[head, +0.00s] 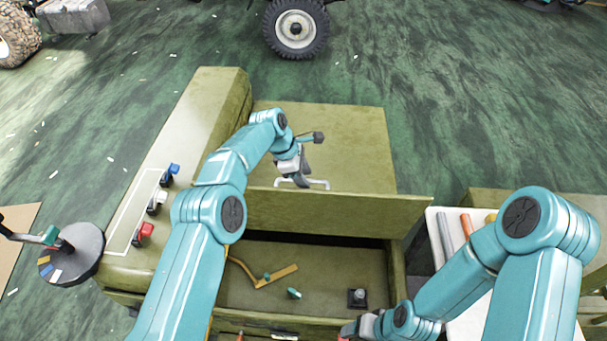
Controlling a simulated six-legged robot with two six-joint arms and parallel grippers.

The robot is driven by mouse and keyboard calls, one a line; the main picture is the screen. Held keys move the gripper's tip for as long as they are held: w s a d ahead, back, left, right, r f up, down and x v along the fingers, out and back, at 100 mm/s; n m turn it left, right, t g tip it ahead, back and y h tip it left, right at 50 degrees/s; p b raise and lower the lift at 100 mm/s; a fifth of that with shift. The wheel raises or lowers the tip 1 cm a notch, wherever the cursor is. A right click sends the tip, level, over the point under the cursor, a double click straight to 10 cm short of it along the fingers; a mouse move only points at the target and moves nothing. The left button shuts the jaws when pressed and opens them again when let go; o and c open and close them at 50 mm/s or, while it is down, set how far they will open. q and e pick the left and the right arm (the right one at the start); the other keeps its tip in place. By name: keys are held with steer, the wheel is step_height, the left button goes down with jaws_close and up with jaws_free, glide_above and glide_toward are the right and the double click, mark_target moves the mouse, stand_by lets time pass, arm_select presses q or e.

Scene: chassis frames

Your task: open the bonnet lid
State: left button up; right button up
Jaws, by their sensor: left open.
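The bonnet lid (350,135) is a flat olive panel in the upper middle of the head view. A white bar handle (318,184) stands near its front edge. The lid looks flat, with no clear gap along its edges. My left gripper (311,153) is open and empty above the lid, with one dark finger low beside the handle's left part. I cannot tell whether it touches the handle. My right gripper (352,328) is at the bottom edge, partly cut off, and its jaws are unclear.
An upright olive panel (330,213) separates the lid from an open bay with small parts. Blue, white and red switches (145,231) line the left ledge. A white tray (440,255) with rods stands at right, partly behind my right arm. A round dark stand (85,245) is far left.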

arm_select(q)
steer(key=shift+w+f, duration=0.1)
steer(key=shift+f, duration=0.05)
steer(key=shift+r, duration=0.25)
stand_by(0.4)
steer(key=v, duration=1.6)
steer(key=shift+p, duration=0.4)
